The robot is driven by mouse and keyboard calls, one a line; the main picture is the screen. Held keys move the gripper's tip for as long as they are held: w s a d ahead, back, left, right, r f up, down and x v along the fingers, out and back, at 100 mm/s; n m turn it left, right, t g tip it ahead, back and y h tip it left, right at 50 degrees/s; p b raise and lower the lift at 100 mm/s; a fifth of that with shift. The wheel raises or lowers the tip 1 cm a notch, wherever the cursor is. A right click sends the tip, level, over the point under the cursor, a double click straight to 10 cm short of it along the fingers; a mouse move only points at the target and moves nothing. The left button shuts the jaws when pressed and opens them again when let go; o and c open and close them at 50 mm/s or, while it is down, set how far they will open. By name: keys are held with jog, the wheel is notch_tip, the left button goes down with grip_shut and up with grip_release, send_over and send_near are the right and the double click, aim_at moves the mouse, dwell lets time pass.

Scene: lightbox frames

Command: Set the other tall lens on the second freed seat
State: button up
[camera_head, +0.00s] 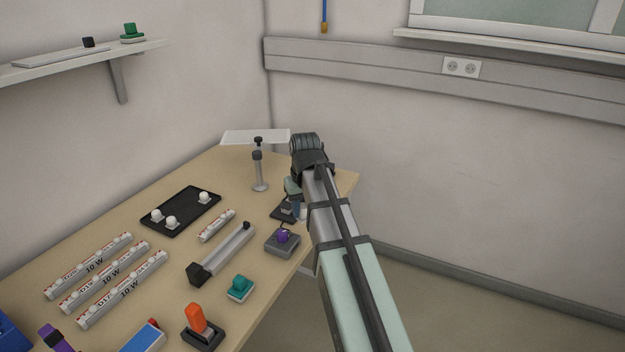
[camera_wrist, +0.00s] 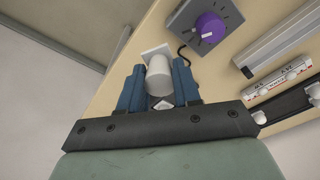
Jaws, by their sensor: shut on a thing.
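My gripper (camera_wrist: 158,84) has blue fingers, shut on a white, rounded cylinder, the tall lens (camera_wrist: 159,70), in the wrist view. A pale flat piece shows just behind the lens; I cannot tell whether it belongs to it. In the head view my arm hides most of the gripper, at the table's right edge. Three light bars marked 10 W lie at the left: far (camera_head: 88,266), middle (camera_head: 105,278) and near (camera_head: 123,290). White domes sit along them; I cannot make out which seats are empty.
A short light bar (camera_head: 217,225) lies near a grey rail (camera_head: 222,254). A grey box with a purple knob (camera_head: 282,240) stands close to my gripper. A post (camera_head: 259,172) stands behind. A teal switch (camera_head: 240,288) and an orange-handled lever (camera_head: 197,318) stand in front.

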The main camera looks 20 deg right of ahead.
jog(key=w+d+r+n, duration=0.2)
jog(key=w+d, duration=0.2)
jog(key=w, duration=0.4)
jog(key=w+d+r+n, duration=0.2)
jog(key=w+d, duration=0.1)
jog(key=w, duration=0.6)
jog(key=w+d+r+n, duration=0.2)
jog(key=w+d, duration=0.2)
jog(key=w, duration=0.4)
jog(key=shift+y, duration=0.4)
notch_tip(320, 180, down, 10)
jog(key=shift+w+d+r, duration=0.1)
jog(key=shift+w+r, duration=0.05)
jog(key=shift+r, duration=0.1)
jog(key=shift+f, duration=0.15)
jog(key=o, duration=1)
jog(key=r, duration=0.8)
jog(key=s+r, duration=0.1)
jog(key=r, duration=0.3)
jog(key=shift+s+d+r, duration=0.1)
jog(key=shift+d+r, duration=0.05)
jog(key=shift+d, duration=0.25)
